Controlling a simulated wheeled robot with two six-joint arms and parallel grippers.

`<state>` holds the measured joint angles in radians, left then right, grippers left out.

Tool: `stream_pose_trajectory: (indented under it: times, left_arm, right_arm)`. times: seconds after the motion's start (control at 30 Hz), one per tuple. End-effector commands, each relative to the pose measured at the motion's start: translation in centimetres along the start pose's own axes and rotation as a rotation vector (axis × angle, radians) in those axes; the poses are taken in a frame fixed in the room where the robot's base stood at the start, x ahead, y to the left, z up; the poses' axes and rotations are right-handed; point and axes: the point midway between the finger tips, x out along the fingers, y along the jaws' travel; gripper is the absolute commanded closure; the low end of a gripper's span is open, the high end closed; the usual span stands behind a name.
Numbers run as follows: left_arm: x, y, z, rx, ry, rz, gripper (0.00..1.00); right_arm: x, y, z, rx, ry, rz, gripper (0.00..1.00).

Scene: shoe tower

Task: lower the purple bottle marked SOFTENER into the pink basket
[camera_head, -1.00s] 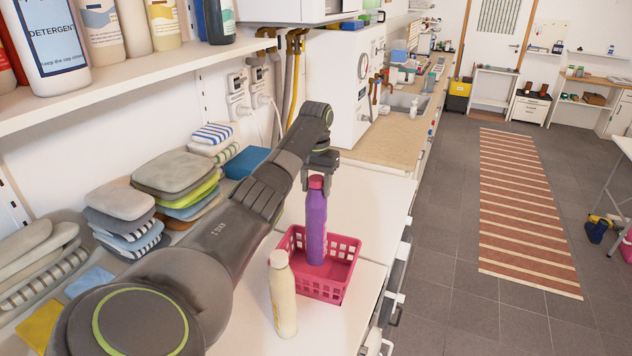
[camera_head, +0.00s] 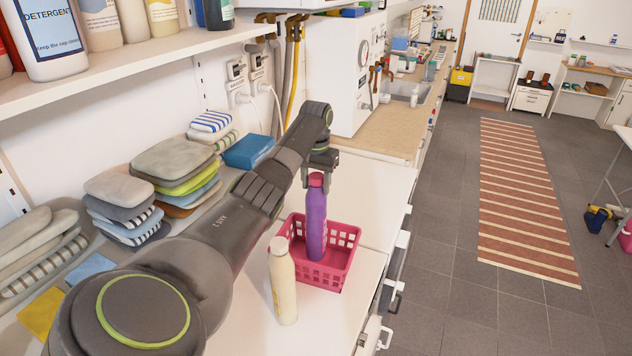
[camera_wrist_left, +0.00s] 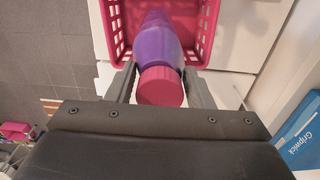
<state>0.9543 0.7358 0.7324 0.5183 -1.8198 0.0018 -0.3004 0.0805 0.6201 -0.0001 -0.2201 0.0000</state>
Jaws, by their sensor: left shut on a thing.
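The purple bottle (camera_head: 316,222) with a dark pink cap stands nearly upright, its lower part inside the pink basket (camera_head: 336,274). My left gripper (camera_head: 317,179) is above the basket and shut on the bottle at its cap. In the left wrist view the fingers (camera_wrist_left: 160,88) sit on both sides of the red cap, and the purple body (camera_wrist_left: 157,42) reaches into the basket (camera_wrist_left: 206,38). Whether the bottle's base touches the basket floor I cannot tell. The label on the bottle is not readable. My right gripper is not in view.
A cream bottle (camera_head: 283,282) stands just in front of the basket on the white counter (camera_head: 368,205). Stacks of folded cloths (camera_head: 175,172) lie along the wall. A shelf (camera_head: 120,75) with several bottles is above. The counter behind the basket is clear.

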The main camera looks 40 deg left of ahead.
Motion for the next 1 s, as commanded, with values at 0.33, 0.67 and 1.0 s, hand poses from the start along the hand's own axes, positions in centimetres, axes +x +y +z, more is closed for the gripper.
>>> stream_pose_trajectory:
  times: [0.33,0.67,1.0]
  left_arm:
    - [-0.20,0.01,-0.08,0.000,0.004,0.000,1.00]
    - [0.19,0.01,-0.09,0.000,0.004,0.000,1.00]
    - [0.64,0.01,-0.09,0.001,0.004,0.000,1.00]
  right_arm:
    - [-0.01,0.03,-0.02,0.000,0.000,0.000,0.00]
    - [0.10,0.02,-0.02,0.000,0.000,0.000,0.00]
    - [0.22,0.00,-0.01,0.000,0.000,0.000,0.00]
